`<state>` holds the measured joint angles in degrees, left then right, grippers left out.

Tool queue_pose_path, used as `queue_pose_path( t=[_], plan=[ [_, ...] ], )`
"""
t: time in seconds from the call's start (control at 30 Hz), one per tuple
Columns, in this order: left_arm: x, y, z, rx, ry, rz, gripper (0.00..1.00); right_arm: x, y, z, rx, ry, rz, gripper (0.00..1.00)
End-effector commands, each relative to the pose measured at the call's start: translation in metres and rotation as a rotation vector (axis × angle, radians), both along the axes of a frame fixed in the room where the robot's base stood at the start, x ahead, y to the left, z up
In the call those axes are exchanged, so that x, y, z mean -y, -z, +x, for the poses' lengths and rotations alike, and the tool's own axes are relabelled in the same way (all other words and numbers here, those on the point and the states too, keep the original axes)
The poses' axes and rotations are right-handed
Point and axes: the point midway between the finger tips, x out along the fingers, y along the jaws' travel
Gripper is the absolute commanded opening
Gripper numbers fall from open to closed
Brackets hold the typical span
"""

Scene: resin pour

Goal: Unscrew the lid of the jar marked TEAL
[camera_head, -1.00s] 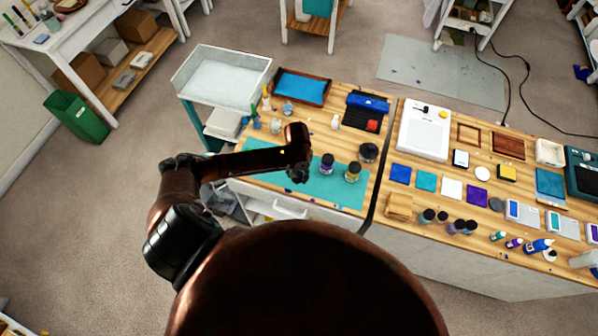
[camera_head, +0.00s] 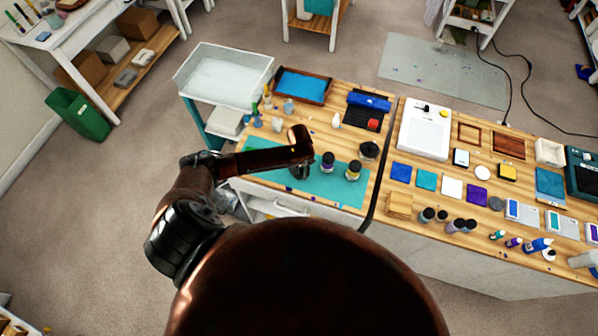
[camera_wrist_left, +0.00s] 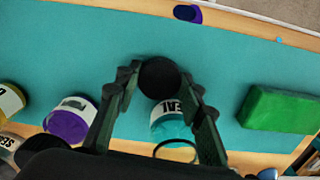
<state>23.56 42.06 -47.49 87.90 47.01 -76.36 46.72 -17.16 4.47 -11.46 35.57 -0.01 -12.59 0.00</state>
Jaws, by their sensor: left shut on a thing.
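In the left wrist view the TEAL jar (camera_wrist_left: 170,128) shows its label and teal contents, partly covered by my right-hand finger. A thin dark ring at its near end looks like an open rim. My left gripper (camera_wrist_left: 158,84) is shut on a round black lid (camera_wrist_left: 160,77), which sits between the fingertips. The lid looks apart from the rim; the height between them is unclear. In the head view the left gripper (camera_head: 299,172) is over the left part of the teal mat (camera_head: 285,182), and the arm hides most of the jar. My right gripper is not in view.
A purple jar (camera_head: 327,161) and a yellow jar (camera_head: 352,171) stand close on the right. A dark round container (camera_head: 368,151) is behind them. A green block (camera_wrist_left: 280,109) lies right of the jar in the wrist view. The mat's front is mostly clear.

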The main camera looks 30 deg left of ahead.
Motion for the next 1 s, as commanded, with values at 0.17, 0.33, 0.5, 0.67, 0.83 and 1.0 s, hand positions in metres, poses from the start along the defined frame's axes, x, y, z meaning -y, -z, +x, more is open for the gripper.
queue_pose_path(
  t=[0.17,0.33,0.5,0.67,0.83,1.0],
  plan=[
    [0.000,0.003,0.000,-0.001,-0.001,0.000,0.36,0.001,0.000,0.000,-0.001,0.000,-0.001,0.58],
    [0.000,0.002,0.000,-0.001,-0.001,0.000,0.48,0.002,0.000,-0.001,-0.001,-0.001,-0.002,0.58],
    [0.000,0.002,0.000,-0.001,-0.001,0.000,0.53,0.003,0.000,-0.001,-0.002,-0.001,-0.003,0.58],
    [0.000,0.002,0.000,0.000,-0.001,0.000,0.53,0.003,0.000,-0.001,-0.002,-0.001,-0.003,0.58],
    [0.000,-0.010,0.000,0.001,-0.002,-0.001,0.53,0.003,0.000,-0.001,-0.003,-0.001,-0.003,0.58],
    [0.000,-0.042,0.001,0.002,0.000,-0.001,0.53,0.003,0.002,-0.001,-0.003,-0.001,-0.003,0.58]
  ],
)
